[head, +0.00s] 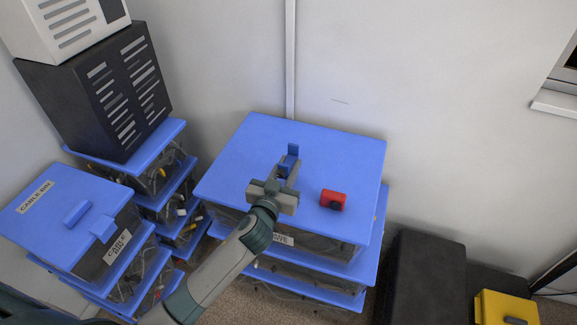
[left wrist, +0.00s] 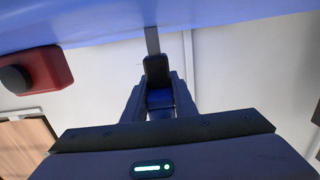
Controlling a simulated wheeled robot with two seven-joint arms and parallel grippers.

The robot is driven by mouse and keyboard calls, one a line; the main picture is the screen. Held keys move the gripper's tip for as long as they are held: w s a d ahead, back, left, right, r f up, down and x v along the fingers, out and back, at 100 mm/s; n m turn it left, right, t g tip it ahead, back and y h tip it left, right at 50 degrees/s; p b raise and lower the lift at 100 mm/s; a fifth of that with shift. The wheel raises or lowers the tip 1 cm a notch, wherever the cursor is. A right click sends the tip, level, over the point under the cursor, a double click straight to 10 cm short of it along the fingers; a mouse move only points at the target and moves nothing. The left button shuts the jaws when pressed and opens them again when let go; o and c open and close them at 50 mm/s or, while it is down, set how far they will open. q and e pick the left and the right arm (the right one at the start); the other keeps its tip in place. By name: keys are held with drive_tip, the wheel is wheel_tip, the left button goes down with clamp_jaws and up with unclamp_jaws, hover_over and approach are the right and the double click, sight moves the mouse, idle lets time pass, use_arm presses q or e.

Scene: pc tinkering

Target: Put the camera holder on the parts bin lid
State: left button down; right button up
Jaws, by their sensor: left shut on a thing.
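The camera holder (head: 293,152) is a small blue upright piece. It sits between the fingers of my left gripper (head: 287,170), which is shut on it. In the left wrist view the holder (left wrist: 159,97) shows between the two fingers, partly dark in shadow. The gripper is over the wide blue lid (head: 240,150) of the middle bin stack, near the lid's centre. I cannot tell whether the holder touches the lid. The lid (left wrist: 230,20) also crosses the top of the left wrist view. My right gripper is not in view.
A red camera (head: 333,200) lies on the same lid, right of my gripper. The cable bin (head: 60,185) stands at left with small blue pieces on its lid. A black slotted case (head: 105,95) stands behind it. A black case (head: 428,275) and a yellow box (head: 506,307) are at right.

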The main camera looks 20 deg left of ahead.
use_arm(q)
drive_tip(key=c, duration=1.6)
unclamp_jaws()
drive_tip(key=shift+o, duration=0.8)
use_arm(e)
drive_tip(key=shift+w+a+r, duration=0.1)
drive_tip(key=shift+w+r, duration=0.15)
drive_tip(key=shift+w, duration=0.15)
use_arm(q)
drive_tip(key=shift+s, duration=0.35)
drive_tip(key=s, duration=0.3)
drive_tip(key=s+b, duration=0.1)
drive_tip(key=s, duration=0.6)
drive_tip(key=shift+a+r+b, duration=0.15)
drive_tip(key=shift+r+b, duration=0.2)
drive_tip(key=shift+s+r, duration=0.15)
drive_tip(key=shift+s, duration=0.5)
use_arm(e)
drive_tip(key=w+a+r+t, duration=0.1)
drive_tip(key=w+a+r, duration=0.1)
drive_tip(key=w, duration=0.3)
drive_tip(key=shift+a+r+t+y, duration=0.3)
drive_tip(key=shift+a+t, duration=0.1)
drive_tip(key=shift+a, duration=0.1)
